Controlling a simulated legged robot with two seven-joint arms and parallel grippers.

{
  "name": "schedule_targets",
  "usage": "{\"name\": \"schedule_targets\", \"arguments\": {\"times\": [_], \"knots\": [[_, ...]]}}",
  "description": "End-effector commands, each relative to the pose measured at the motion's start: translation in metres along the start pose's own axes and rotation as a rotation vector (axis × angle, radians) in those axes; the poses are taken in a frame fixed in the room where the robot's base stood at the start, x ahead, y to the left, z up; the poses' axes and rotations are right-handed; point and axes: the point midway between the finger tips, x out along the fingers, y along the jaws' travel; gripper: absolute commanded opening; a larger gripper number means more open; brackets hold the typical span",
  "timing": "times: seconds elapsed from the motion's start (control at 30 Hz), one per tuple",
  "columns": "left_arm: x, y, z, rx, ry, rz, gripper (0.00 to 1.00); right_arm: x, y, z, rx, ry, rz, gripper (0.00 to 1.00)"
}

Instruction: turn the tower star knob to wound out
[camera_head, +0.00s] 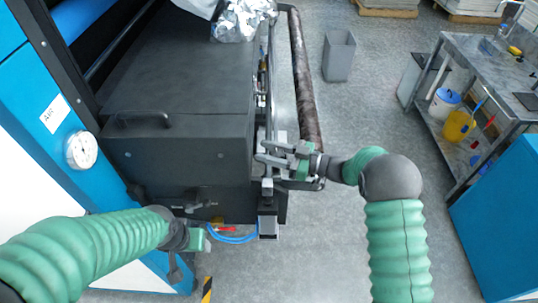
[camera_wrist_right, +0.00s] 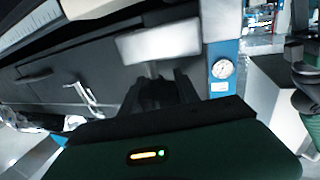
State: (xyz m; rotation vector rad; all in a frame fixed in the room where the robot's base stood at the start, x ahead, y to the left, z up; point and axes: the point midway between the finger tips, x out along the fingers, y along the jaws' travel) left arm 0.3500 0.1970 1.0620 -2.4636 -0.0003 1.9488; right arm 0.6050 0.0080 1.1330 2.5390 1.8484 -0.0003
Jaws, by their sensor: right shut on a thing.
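My right gripper (camera_head: 272,153) is at the right side of the dark machine housing, at the top of a small grey tower (camera_head: 267,190). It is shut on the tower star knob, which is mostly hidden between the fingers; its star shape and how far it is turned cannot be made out. In the right wrist view the dark fingers (camera_wrist_right: 160,92) reach toward a pale grey block (camera_wrist_right: 160,41) on the tower. My left gripper (camera_head: 196,239) is low in front of the housing, partly hidden by its own wrist; its jaws are unclear.
The dark housing (camera_head: 185,75) has a handle (camera_head: 142,117) and a pressure gauge (camera_head: 81,150) at its left. Blue hoses (camera_head: 234,239) run near the tower's base. A long brown roll (camera_head: 304,80) lies behind. A grey bin (camera_head: 339,55) and workbench (camera_head: 470,85) stand right, across open floor.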

Motion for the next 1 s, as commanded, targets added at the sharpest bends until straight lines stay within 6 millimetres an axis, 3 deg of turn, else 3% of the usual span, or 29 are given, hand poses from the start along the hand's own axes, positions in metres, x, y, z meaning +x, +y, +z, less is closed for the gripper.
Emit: {"name": "schedule_targets", "arguments": {"times": [0.03, 0.5, 1.0], "knots": [[0.009, 0.000, 0.002, 0.000, 0.000, 0.000, 0.56, -0.001, 0.001, 0.008, -0.002, -0.004, -0.039, 0.00], [0.057, 0.000, 0.013, 0.000, 0.000, 0.000, 0.56, -0.003, -0.013, 0.009, -0.001, -0.004, -0.475, 0.00], [0.079, 0.000, 0.019, 0.000, 0.000, 0.000, 0.56, -0.006, -0.019, 0.004, 0.001, -0.003, -0.673, 0.00]]}}
